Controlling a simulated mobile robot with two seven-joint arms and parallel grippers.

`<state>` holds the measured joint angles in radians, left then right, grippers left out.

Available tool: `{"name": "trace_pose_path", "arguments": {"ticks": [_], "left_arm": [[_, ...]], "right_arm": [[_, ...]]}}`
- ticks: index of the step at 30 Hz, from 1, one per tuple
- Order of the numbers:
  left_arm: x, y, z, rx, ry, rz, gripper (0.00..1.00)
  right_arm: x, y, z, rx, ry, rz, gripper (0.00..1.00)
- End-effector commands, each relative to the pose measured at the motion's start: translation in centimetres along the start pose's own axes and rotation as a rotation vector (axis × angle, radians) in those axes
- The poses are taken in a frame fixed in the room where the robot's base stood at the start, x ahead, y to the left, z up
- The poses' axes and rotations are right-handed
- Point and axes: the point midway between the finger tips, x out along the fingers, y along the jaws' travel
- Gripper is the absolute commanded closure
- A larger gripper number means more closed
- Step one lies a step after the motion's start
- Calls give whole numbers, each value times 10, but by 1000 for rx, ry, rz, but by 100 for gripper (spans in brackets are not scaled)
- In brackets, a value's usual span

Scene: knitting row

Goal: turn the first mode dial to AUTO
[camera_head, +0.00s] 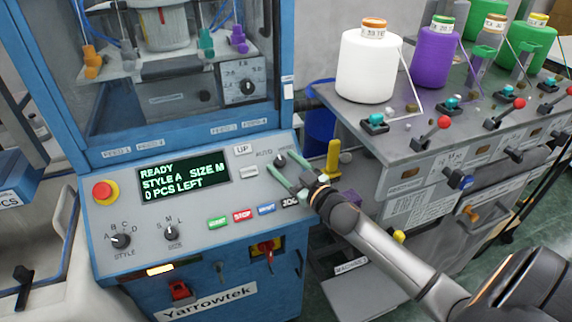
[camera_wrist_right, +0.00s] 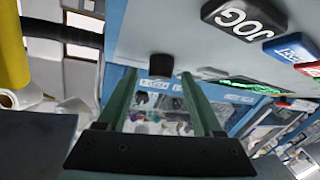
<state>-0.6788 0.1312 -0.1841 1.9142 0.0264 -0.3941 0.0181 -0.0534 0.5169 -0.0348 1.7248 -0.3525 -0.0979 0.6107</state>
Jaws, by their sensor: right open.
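The mode dial (camera_head: 280,160) is a small dark knob at the upper right of the blue machine's sloped control panel (camera_head: 200,190), just right of the printed AUTO label (camera_head: 264,153). My right gripper (camera_head: 279,160) reaches in from the right, its two green fingers open on either side of the dial. In the right wrist view the dark dial (camera_wrist_right: 160,66) shows between the open fingertips (camera_wrist_right: 159,72), with a gap on both sides. The dial's pointer is too small and too hidden to read. My left gripper is not in view.
A display (camera_head: 184,178) reads READY, STYLE A, SIZE M, 0 PCS LEFT. A JOG button (camera_head: 290,202) sits close below my right gripper. A red stop button (camera_head: 105,191) is at the panel's left. A yellow post (camera_head: 333,158) and a grey yarn stand (camera_head: 400,150) are to the right.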

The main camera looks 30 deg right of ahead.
Motion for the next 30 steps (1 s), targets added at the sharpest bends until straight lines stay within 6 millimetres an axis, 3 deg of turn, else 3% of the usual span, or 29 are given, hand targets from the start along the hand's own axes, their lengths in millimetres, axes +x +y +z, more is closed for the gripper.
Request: {"name": "trace_pose_path", "arguments": {"ticks": [8, 21, 30], "left_arm": [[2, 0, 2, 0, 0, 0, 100], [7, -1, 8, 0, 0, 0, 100], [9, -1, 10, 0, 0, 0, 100]], "right_arm": [[-17, -1, 2, 2, -3, -1, 32], [-89, -1, 2, 1, -3, -2, 32], [-120, 0, 0, 0, 0, 0, 32]]}}
